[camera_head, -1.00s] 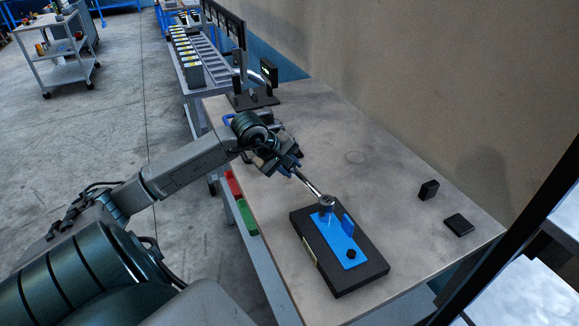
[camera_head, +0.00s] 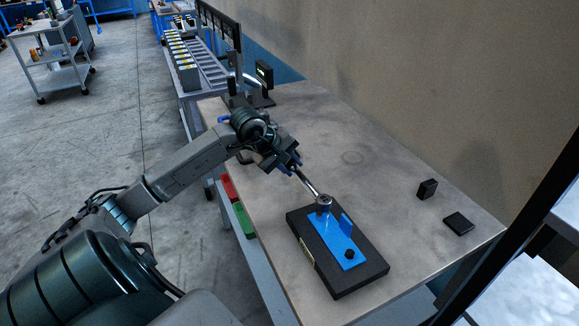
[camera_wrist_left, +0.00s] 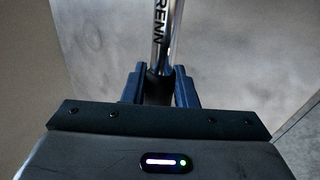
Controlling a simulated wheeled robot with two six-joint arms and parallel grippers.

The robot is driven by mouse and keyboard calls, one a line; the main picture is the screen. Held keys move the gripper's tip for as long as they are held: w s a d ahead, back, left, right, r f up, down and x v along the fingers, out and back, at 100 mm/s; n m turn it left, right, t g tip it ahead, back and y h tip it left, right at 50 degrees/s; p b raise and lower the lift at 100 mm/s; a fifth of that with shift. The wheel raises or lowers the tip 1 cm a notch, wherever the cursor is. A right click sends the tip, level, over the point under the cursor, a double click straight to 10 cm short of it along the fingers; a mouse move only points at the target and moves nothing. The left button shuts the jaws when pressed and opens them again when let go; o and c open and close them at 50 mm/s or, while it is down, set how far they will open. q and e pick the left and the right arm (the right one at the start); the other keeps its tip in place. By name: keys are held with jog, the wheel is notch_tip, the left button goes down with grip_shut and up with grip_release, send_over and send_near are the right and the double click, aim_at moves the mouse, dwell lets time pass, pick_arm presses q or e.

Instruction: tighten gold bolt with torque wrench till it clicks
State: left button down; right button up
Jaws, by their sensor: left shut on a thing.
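My left gripper (camera_head: 287,163) is shut on the handle of the torque wrench (camera_head: 307,184), a chrome tool. In the left wrist view the dark fingers (camera_wrist_left: 160,88) close around the grip, and the shiny shaft (camera_wrist_left: 168,30) with lettering runs away from me. The wrench head (camera_head: 323,203) sits over the far end of a blue plate (camera_head: 338,240) on a black block (camera_head: 371,268). A dark bolt (camera_head: 350,254) shows at the plate's near end. No gold bolt shows; the wrench head covers that far spot. My right gripper is not in view.
The table (camera_head: 400,180) is mostly clear to the right of the block. Two small black pieces (camera_head: 428,189) (camera_head: 458,224) lie there. A small display (camera_head: 264,75) stands at the back. Red (camera_head: 229,188) and green (camera_head: 244,219) bins hang along the left edge.

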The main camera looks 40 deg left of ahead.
pick_arm(q)
jog(key=shift+w, duration=0.1)
jog(key=shift+w+d+m+h+b, duration=0.25)
jog(key=shift+w+m+b, duration=0.2)
jog(key=shift+b, duration=0.25)
jog(key=shift+w+r, duration=0.1)
jog(key=shift+w, duration=0.05)
dwell(0.4)
jog(key=shift+b, duration=0.35)
jog(key=shift+s+a+n+b, duration=0.15)
jog(key=shift+s+n+b, duration=0.1)
jog(key=shift+s+b, duration=0.15)
jog(key=shift+r, duration=0.1)
